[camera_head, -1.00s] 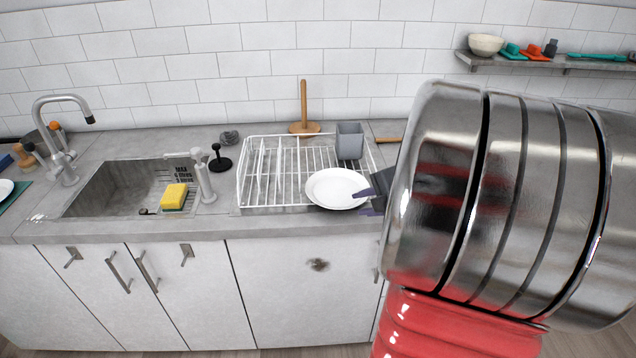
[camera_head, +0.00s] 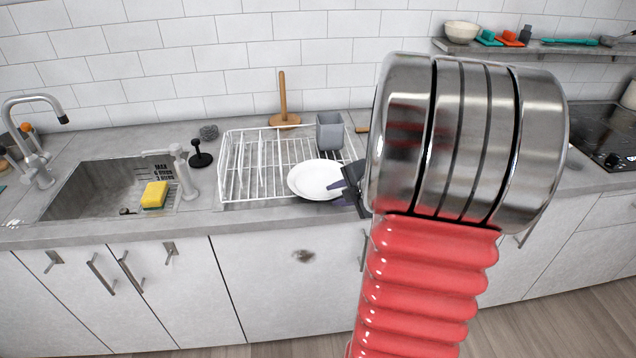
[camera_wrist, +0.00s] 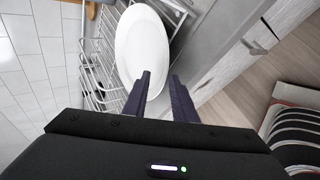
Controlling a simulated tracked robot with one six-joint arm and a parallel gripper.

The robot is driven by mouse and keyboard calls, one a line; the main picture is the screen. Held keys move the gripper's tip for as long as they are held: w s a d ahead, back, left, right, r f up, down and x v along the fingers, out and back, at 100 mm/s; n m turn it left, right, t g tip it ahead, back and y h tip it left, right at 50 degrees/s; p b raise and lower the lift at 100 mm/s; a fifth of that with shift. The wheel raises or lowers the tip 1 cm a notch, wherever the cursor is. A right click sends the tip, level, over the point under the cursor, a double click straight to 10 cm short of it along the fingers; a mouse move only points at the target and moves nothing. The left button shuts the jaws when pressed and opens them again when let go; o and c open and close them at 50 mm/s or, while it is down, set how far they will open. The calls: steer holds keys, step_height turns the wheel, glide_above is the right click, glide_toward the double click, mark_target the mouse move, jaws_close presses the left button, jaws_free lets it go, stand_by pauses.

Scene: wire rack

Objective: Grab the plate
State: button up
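A white round plate (camera_head: 316,179) lies tilted at the front right of the white wire rack (camera_head: 262,196). In the wrist view the plate (camera_wrist: 142,45) is just ahead of the fingers. My gripper (camera_head: 352,192) is at the plate's right edge, its dark fingers spread apart. In the wrist view my gripper (camera_wrist: 159,77) is open. Its left fingertip overlaps the plate's near edge in the picture, and the right fingertip is clear of it. I cannot tell whether a finger touches the plate.
A grey cup (camera_head: 330,131) stands at the rack's back right, with a wooden paper-towel holder (camera_head: 283,112) behind the rack. The sink (camera_head: 90,190) with a yellow sponge (camera_head: 154,195) lies left. The counter's front edge (camera_head: 270,222) runs close below the plate.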

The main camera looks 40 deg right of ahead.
steer(key=shift+x, duration=0.9)
steer(key=shift+c, duration=0.5)
jaws_close()
